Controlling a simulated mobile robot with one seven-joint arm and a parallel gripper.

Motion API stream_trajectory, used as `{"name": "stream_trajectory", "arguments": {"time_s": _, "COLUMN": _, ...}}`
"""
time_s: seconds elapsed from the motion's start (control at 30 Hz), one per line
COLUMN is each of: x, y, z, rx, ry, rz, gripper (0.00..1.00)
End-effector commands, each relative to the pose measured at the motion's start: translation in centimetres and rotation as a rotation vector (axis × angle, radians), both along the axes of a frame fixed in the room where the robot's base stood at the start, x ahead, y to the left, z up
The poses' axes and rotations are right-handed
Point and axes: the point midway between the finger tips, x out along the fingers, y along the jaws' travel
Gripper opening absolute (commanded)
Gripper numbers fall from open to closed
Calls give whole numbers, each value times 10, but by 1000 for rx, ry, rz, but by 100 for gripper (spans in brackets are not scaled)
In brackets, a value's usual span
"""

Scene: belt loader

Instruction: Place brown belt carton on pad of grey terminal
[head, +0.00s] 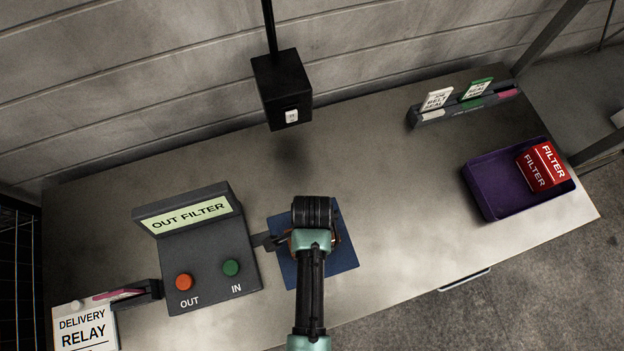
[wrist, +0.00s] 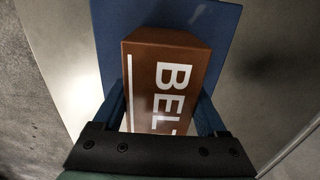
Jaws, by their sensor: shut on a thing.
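The brown carton (wrist: 167,80), lettered "BEL" with the rest cut off, fills the middle of the wrist view. My gripper (wrist: 167,112) is shut on it, with a finger on each side. Behind and below it lies the blue pad (wrist: 222,25). In the head view my gripper and wrist (head: 312,240) are over the blue pad (head: 342,250), and my arm hides the carton. The grey terminal (head: 205,255) stands just left of the pad, its screen reading "OUT FILTER". I cannot tell whether the carton touches the pad.
The terminal has an orange OUT button (head: 184,282) and a green IN button (head: 231,268). A purple tray (head: 490,200) with a red FILTER carton (head: 542,166) is at right. A card rack (head: 465,108) stands at the back. A black box (head: 282,88) hangs above the table.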

Motion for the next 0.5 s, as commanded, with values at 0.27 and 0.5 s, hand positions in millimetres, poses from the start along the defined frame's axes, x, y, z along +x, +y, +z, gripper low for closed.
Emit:
{"name": "stream_trajectory", "arguments": {"time_s": 0.27, "x": 1, "y": 0, "z": -1, "rx": -1, "ry": -1, "rz": 0, "gripper": 0}}
{"name": "stream_trajectory", "arguments": {"time_s": 0.5, "x": 0, "y": 0, "z": -2, "rx": 0, "ry": 0, "rz": 0, "gripper": 100}}
